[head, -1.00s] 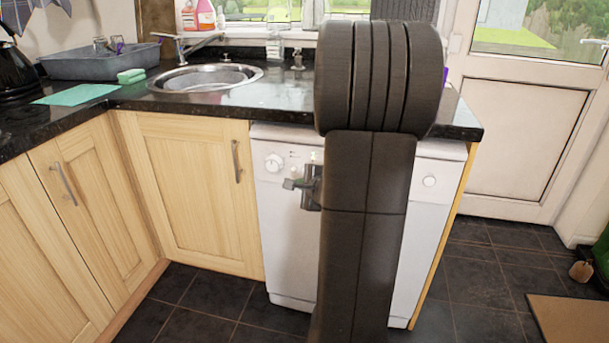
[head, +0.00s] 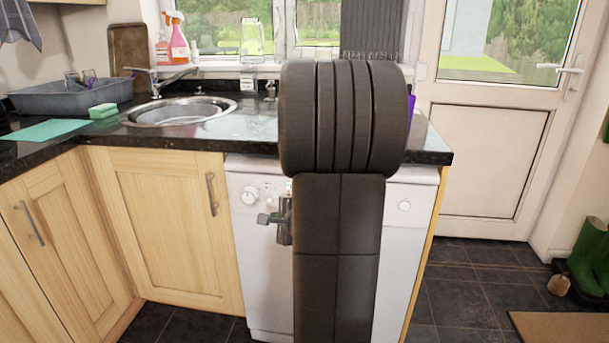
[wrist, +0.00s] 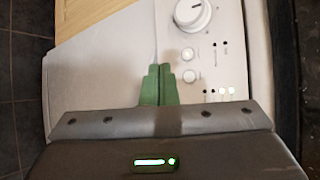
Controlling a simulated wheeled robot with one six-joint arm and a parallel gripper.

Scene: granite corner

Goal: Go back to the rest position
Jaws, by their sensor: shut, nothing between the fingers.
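My gripper (head: 268,218) shows in the head view just left of my dark arm, in front of the white appliance (head: 252,262) under the worktop. Its fingers are small there. In the wrist view my gripper's green fingers (wrist: 159,84) are together, with nothing between them. They point at the appliance's white panel (wrist: 110,75), below a round knob (wrist: 192,15). I cannot tell how far they are from the panel. My arm hides the middle of the appliance in the head view.
A black granite worktop (head: 250,138) holds a round sink (head: 180,112), a grey basin (head: 70,97) and a green sponge (head: 103,111). Wooden cupboards (head: 165,225) stand left. A white door (head: 490,160), green boots (head: 588,255) and a mat (head: 560,332) are right. Dark floor (head: 465,290) is open there.

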